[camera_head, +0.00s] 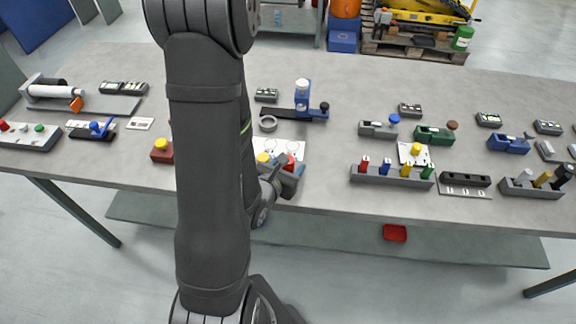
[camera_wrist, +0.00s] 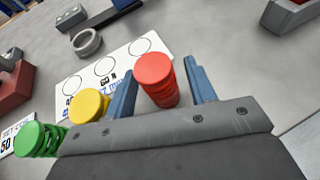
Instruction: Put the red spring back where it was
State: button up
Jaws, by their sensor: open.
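The red spring (camera_wrist: 157,80) stands between the two blue fingers of my gripper (camera_wrist: 162,64) in the wrist view. The fingers are open, with a gap visible on the right side of the spring. A white card (camera_wrist: 118,62) with printed circles and "60 N" lettering lies behind the spring; the spring's foot is hidden by my gripper. A yellow spring (camera_wrist: 88,104) stands left of the fingers, and a green spring (camera_wrist: 38,138) is farther left. In the head view my gripper (camera_head: 284,170) is low at the card (camera_head: 292,146), near the yellow spring (camera_head: 263,157).
A grey ring (camera_wrist: 87,42) lies beyond the card. A blue stand (camera_head: 303,97) with a white knob is behind it. To the right is a grey rack (camera_head: 390,178) with coloured plugs. Bare table lies between the card and this rack.

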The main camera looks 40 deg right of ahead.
aim_at(290, 157)
jog(key=shift+v, duration=2.8)
jog(key=shift+d, duration=0.15)
jog(key=x, duration=0.5)
jog(key=shift+w+d+f, duration=0.1)
jog(key=shift+d+f, duration=0.15)
jog(key=shift+d, duration=0.05)
jog(key=shift+a+r, duration=0.2)
jog(key=shift+r, duration=1.65)
